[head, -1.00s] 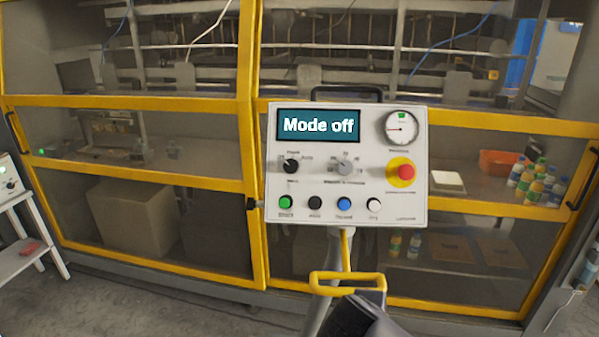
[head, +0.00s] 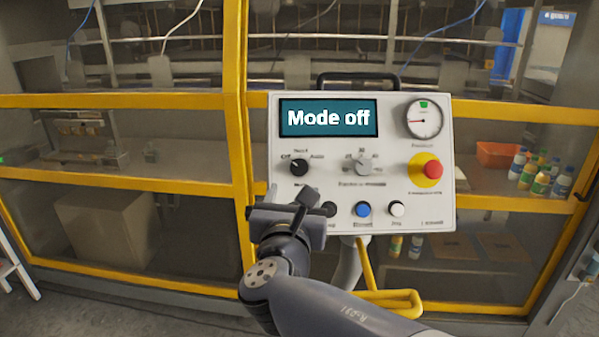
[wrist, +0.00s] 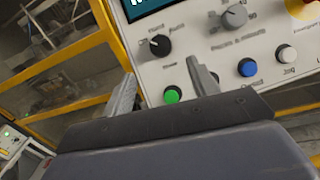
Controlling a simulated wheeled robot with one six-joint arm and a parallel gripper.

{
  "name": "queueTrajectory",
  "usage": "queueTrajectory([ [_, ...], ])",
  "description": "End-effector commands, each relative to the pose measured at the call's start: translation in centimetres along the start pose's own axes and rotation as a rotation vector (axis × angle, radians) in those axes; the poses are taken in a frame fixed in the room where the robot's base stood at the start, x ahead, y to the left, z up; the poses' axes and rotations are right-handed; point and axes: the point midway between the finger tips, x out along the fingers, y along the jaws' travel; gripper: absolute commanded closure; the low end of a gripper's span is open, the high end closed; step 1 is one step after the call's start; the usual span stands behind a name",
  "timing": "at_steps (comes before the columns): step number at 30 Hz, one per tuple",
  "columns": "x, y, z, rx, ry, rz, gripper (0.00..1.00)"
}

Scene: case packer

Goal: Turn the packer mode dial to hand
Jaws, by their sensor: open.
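The control panel (head: 440,220) is a white box facing me, and its screen (head: 328,118) reads "Mode off". The mode dial (head: 299,167) is a black knob at the panel's left, below the screen, with its pointer toward the left, at the "Off" label. It also shows in the wrist view (wrist: 160,45). My gripper (head: 291,194) is open and empty, just below the dial and in front of the panel's lower left. In the wrist view its fingers (wrist: 163,82) stand apart with the dial beyond and above them. In the head view my gripper hides the green button (wrist: 172,95).
A grey dial (head: 364,166) sits right of the mode dial, and a red emergency button (head: 432,170) is farther right. Blue (head: 363,209) and white (head: 397,209) buttons line the lower edge. A yellow-framed guard (head: 237,130) stands behind the panel.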

Motion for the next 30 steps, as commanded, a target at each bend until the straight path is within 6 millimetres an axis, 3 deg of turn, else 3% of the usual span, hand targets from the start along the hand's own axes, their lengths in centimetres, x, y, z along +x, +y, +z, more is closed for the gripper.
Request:
queueTrajectory([
  [9, 5.9, -0.2, 0.0, -0.001, 0.004, -0.006, 0.44],
  [15, 8.2, -0.1, 0.0, 0.001, 0.003, -0.003, 0.44],
  [28, 9.1, -0.1, -0.1, 0.003, 0.003, -0.002, 0.44],
  [30, 9.1, -0.1, -0.1, 0.003, 0.002, -0.002, 0.49],
])
